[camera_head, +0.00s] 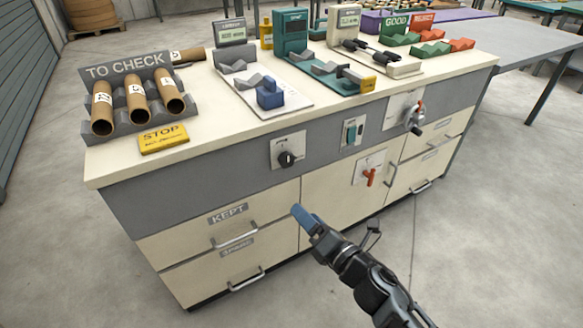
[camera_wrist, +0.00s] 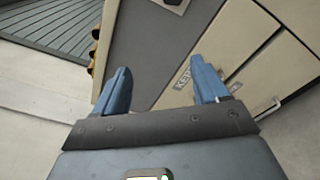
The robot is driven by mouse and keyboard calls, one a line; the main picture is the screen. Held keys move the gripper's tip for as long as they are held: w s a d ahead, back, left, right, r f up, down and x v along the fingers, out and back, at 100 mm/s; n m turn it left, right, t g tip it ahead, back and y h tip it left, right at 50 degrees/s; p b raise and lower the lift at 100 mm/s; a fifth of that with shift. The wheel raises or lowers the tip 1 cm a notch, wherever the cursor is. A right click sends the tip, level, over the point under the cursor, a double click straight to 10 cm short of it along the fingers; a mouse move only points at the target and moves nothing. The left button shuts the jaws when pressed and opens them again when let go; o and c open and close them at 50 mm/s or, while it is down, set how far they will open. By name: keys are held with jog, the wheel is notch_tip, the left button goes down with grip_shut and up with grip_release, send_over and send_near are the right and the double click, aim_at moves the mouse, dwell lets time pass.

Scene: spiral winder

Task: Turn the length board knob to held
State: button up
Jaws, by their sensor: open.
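A black rotary knob (camera_head: 287,159) sits on a light plate on the grey front panel of the bench, below the board with the blue block. It is the likely length board knob, but its small markings cannot be read, so its setting is unclear. In the wrist view a dark knob on a light plate (camera_wrist: 172,4) is cut by the top edge. My gripper (camera_head: 301,213) is in front of the drawers, lower than the knob and apart from it. In the wrist view my gripper (camera_wrist: 162,70) has its blue fingers spread with nothing between them.
A green switch (camera_head: 351,133), a red lever (camera_head: 369,177) and a red-and-black handle (camera_head: 415,119) are on the front to the right. The KEPT drawer handle (camera_head: 234,235) juts out at left. Floor in front is clear.

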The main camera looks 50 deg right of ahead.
aim_at(289, 160)
jog(key=w+d+n, duration=0.2)
jog(key=w+d, duration=0.1)
jog(key=w, duration=0.2)
jog(key=w+d+n+h+b, duration=0.1)
jog(key=w+d+n, duration=0.1)
jog(key=w+d, duration=0.2)
jog(key=w+d+n, duration=0.2)
jog(key=w+d, duration=0.2)
jog(key=w, duration=0.3)
jog(key=shift+w+r+b, duration=0.2)
jog(key=shift+w+b, duration=0.1)
jog(key=shift+w, duration=0.05)
jog(key=c, duration=1.1)
